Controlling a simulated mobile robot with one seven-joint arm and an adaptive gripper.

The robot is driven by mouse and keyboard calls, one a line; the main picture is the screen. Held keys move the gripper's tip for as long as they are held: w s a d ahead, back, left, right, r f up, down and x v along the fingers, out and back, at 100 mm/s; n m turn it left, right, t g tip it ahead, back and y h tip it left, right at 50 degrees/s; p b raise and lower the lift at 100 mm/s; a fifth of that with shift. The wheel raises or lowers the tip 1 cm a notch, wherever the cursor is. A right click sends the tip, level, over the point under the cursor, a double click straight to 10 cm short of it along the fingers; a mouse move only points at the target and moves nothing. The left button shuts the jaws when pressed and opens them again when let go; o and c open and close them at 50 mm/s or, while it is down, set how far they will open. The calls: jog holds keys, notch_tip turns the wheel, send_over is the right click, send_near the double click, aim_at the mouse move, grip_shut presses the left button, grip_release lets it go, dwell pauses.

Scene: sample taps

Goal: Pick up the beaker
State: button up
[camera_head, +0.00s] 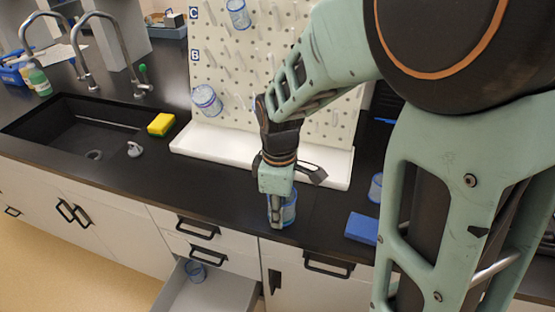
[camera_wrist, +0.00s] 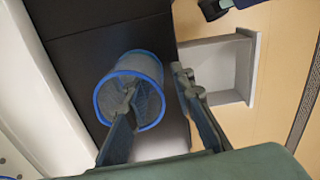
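A clear beaker with blue rims (camera_head: 289,208) stands on the black counter near its front edge, partly hidden behind my gripper (camera_head: 276,216). In the wrist view the beaker (camera_wrist: 150,66) is large, its blue-edged mouth facing the camera. My gripper (camera_wrist: 155,88) is open and pointed down at it. The left finger overlaps the mouth and appears to reach inside it. The right finger is outside the right wall. The wall lies between the fingers, with a visible gap to each; I cannot tell whether either touches.
A white pegboard tray (camera_head: 190,143) runs behind the beaker. A blue block (camera_head: 361,228) and another beaker (camera_head: 376,188) are to the right. An open drawer (camera_head: 222,292) below the counter holds a beaker (camera_head: 195,272). A sink (camera_head: 75,125) and yellow sponge (camera_head: 161,124) are left.

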jog(key=shift+c, duration=0.6)
grip_shut()
jog(key=shift+r, duration=0.15)
